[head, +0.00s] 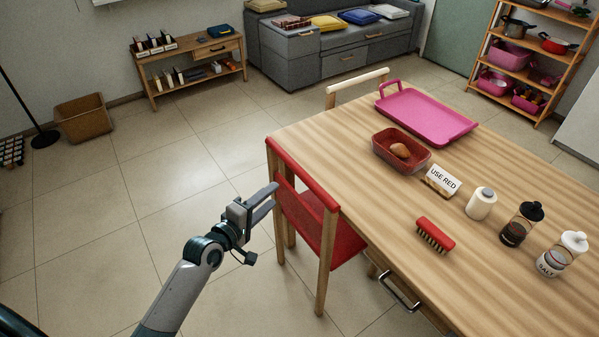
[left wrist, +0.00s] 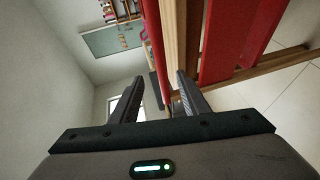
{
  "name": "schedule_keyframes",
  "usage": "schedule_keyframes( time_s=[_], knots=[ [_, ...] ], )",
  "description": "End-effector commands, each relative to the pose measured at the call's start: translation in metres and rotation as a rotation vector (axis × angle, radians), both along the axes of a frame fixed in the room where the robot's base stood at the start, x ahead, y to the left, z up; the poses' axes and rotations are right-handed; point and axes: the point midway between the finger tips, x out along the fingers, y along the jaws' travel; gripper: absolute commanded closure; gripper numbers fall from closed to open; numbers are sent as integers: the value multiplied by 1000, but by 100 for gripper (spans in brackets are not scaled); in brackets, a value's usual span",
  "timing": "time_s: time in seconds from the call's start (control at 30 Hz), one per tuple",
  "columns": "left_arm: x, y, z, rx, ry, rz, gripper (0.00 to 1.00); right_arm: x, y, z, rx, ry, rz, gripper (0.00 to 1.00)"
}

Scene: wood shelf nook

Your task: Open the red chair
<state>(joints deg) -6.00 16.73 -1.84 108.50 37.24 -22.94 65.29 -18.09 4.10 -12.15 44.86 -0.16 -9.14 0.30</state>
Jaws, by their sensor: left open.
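The red chair (head: 333,245) has a red back rail, a red seat and wooden legs. It stands at the left side of the wooden table (head: 470,185), tucked partly under it. My left gripper (head: 263,200) is open and empty just left of the chair's back. In the left wrist view, the chair's red back and wooden post (left wrist: 178,45) rise beyond the right finger of the same gripper (left wrist: 155,90). Nothing shows between the fingers close up, and I cannot tell whether the right finger touches the chair. My right gripper is not in view.
The table holds a pink tray (head: 425,117), a red dish (head: 383,158), a "USE RED" sign (head: 443,180), a red brush (head: 435,235) and several jars. A second chair (head: 357,87) is at the far side. Open tiled floor (head: 150,220) lies to the left.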

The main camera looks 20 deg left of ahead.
Motion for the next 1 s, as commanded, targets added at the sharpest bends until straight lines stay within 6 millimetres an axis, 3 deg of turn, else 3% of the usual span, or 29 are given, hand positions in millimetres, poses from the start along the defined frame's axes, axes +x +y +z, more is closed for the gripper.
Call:
schedule_keyframes(
  time_s=[0.7, 1.0],
  knots=[
    [114, -31, -21, 2, 1, -1, 58, -36, -15, -3, -26, 86, -4, 69],
    [147, -40, -28, 2, 1, -1, 58, -38, -16, -3, -29, 92, -5, 69]
  ],
)
